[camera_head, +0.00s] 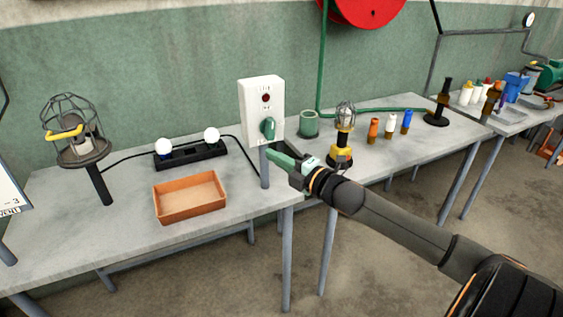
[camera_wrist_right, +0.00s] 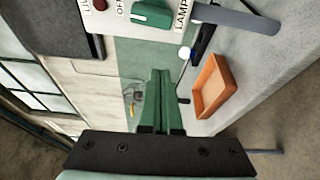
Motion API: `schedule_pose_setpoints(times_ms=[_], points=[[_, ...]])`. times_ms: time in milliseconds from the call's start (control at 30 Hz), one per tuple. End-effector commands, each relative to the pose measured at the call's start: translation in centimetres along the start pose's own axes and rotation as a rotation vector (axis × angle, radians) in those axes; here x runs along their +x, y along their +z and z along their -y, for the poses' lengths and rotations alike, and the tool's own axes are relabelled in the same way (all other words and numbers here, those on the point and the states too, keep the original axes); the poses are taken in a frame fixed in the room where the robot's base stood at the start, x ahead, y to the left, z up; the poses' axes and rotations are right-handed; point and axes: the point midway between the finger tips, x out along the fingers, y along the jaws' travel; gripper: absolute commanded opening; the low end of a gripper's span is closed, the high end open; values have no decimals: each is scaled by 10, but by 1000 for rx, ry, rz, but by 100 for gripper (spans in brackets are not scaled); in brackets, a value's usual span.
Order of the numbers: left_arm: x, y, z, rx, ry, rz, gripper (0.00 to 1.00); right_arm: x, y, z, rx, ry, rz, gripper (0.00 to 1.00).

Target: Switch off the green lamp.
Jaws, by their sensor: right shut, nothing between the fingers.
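A white switch box (camera_head: 262,108) stands on a grey post at the front of the table. It carries a dark red round light (camera_head: 266,97) and a green knob (camera_head: 268,128). In the right wrist view the green knob (camera_wrist_right: 151,14) sits at the top, beside printed letters that include "LAMP". My right gripper (camera_head: 274,155) is shut and empty, its green fingers just below the knob and apart from it in the wrist view (camera_wrist_right: 160,73). No lamp that is clearly green shows. My left gripper is not in view.
An orange tray (camera_head: 190,214), a black strip with two white bulbs (camera_head: 190,155) and a caged lamp (camera_head: 84,152) stand to the left. A yellow and black caged lamp (camera_head: 340,154), green cup (camera_head: 309,124) and small bottles (camera_head: 391,126) stand to the right.

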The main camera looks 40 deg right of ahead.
Motion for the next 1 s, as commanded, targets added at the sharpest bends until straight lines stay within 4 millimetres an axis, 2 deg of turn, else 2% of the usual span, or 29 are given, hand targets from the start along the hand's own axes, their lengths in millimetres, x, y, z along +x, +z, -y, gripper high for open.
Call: schedule_pose_setpoints(times_ms=[100,300,900,1000], points=[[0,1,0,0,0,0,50,-11,0,2,2,-2,0,0],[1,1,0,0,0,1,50,-20,0,1,1,0,-1,0],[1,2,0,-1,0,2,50,-21,0,1,1,0,0,0],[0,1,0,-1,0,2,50,-22,-1,6,17,-8,1,0]])
